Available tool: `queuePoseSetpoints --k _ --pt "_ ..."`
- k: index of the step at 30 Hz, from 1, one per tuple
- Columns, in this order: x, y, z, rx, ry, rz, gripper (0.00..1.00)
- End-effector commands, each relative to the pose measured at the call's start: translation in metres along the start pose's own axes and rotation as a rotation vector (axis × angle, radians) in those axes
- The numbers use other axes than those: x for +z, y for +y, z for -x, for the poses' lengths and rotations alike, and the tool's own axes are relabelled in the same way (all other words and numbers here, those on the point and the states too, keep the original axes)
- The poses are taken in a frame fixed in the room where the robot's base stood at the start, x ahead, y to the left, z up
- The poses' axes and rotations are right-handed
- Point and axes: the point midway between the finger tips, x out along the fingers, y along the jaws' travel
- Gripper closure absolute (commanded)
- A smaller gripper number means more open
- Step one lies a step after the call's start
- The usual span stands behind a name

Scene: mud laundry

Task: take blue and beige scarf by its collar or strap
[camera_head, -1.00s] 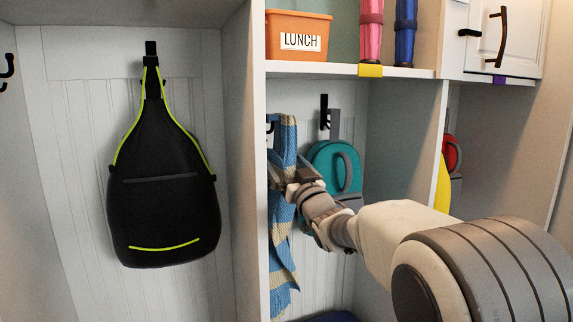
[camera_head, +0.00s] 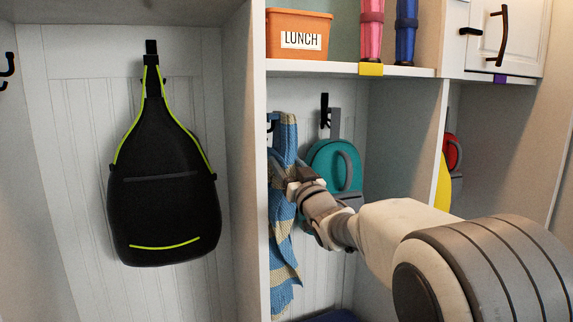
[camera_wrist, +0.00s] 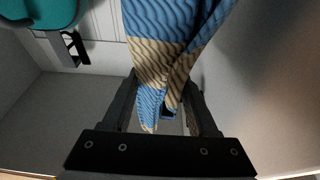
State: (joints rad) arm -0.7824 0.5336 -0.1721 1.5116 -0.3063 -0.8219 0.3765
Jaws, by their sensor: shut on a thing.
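The blue and beige scarf (camera_head: 285,270) hangs in the middle cubby, close to the divider on its left. Its upper part goes up to a black hook, which is mostly hidden behind it. My gripper (camera_head: 281,172) is at the scarf's upper part, below the hook. In the wrist view the scarf (camera_wrist: 160,45) runs down between the two dark fingers of my gripper (camera_wrist: 166,100), with a beige band and a blue end between them. The fingers are shut on the scarf cloth. The exact contact points are partly hidden.
A teal backpack (camera_head: 324,158) hangs just right of the scarf, close to my wrist. A black backpack (camera_head: 163,215) hangs in the left cubby beyond the divider (camera_head: 248,150). An orange lunch box (camera_head: 298,22) stands on the shelf (camera_head: 320,69) above.

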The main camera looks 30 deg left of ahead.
Motion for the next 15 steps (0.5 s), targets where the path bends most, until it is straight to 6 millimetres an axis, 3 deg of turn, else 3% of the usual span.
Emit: queuePoseSetpoints --k 15 --pt "-0.013 -0.001 -0.004 -0.001 0.002 0.0 1.0"
